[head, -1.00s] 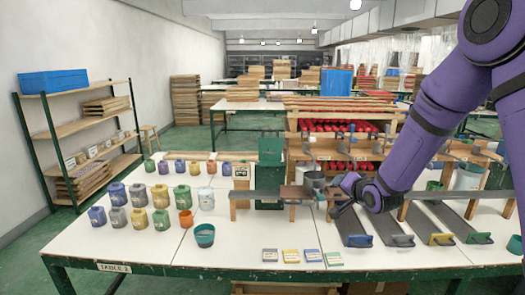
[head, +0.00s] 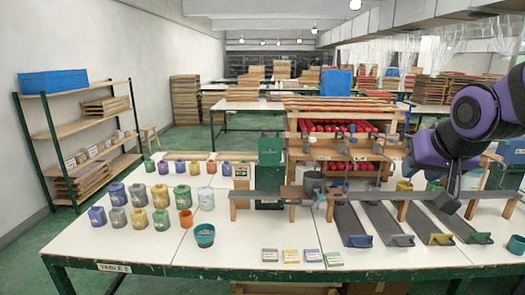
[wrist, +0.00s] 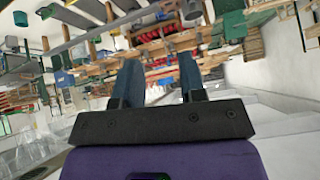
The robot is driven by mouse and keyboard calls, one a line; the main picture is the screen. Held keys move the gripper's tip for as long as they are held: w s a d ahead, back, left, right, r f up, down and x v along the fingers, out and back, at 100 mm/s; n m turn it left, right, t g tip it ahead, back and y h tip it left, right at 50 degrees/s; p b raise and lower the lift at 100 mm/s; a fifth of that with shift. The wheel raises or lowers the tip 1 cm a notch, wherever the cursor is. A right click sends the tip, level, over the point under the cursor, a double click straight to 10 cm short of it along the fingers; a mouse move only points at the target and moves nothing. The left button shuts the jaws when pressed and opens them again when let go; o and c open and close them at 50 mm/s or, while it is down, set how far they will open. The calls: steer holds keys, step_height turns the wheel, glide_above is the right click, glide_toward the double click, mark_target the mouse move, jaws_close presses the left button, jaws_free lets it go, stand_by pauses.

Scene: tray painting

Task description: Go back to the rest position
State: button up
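My gripper (wrist: 160,70) shows in the wrist view with its two dark fingers apart and nothing between them. In the head view my purple arm is folded at the right, above the right part of the table (head: 255,248). The wrist view is tilted, with the room seen at a steep angle behind the fingers.
Several paint jars (head: 117,194) stand at the table's left. A teal cup (head: 204,236) and small labelled boxes (head: 291,256) lie near the front. Sloping grey chutes (head: 388,225) run below my arm. A wooden rack with red rolls (head: 335,127) stands behind.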

steer(key=s+r+n+g, duration=0.1)
steer(key=s+n+g, duration=0.1)
steer(key=s, duration=1.4)
steer(key=shift+g, duration=0.4)
